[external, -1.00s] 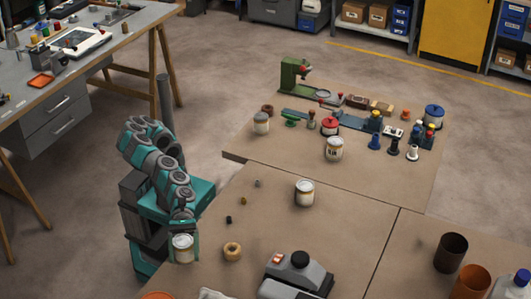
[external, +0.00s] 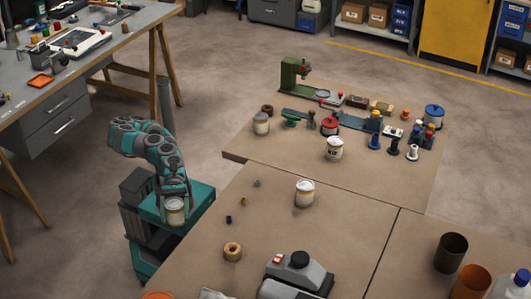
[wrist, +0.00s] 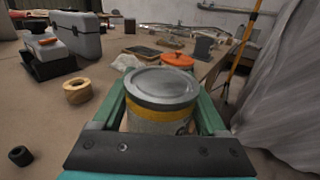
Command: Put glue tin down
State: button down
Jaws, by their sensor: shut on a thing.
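The glue tin (external: 175,211) is a cream and grey can with a silver lid and a yellow band. In the external view it is over the front of my teal base, at the left end of the brown table. It also fills the middle of the wrist view (wrist: 160,105), upright between the green fingers. My gripper (external: 174,203) is shut on the tin. The tin's underside is hidden in the wrist view, and I cannot tell whether it touches the surface below.
A tape roll (external: 232,251), small dark parts and another tin (external: 305,193) stand on the brown table (external: 270,225). A grey machine (external: 297,274) is at the front. An orange-lidded pot (wrist: 178,60) is beyond the held tin. Bare tabletop lies between these things.

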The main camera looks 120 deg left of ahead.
jog(key=shift+s+a, duration=0.25)
jog(key=shift+w, duration=0.1)
jog(key=w+a+n+t+y+b, duration=0.1)
jog(key=w+a+n+t+y, duration=0.35)
jog(key=a, duration=0.95)
jog(key=w+a+n+t+y+b, duration=0.2)
jog(key=w+a+n+t+y, duration=0.3)
jog(key=a, duration=1)
jog(key=s+a+n+g+y+b, duration=0.1)
jog(key=s+a+n+g+y, duration=0.2)
jog(key=a+y, duration=0.7)
jog(key=s+a+n+g+y+b, duration=0.1)
jog(key=s+a+n+y, duration=0.35)
jog(key=a, duration=1.05)
jog(key=shift+m+h, duration=0.3)
jog(key=shift+h, duration=0.2)
jog(key=x, duration=0.5)
jog(key=d+x, duration=0.1)
jog(key=x, duration=0.4)
jog(key=f+b+x, duration=0.1)
jog(key=x, duration=0.4)
jog(key=shift+w+d, duration=0.15)
jog(key=shift+w, duration=0.2)
jog(key=shift+w+f+b, duration=0.1)
jog(key=shift+f+b, duration=0.3)
jog(key=shift+f, duration=0.45)
jog(key=shift+w+f+b, duration=0.15)
jog(key=shift+f+b, duration=0.2)
jog(key=shift+f, duration=0.55)
jog(key=shift+f, duration=0.1)
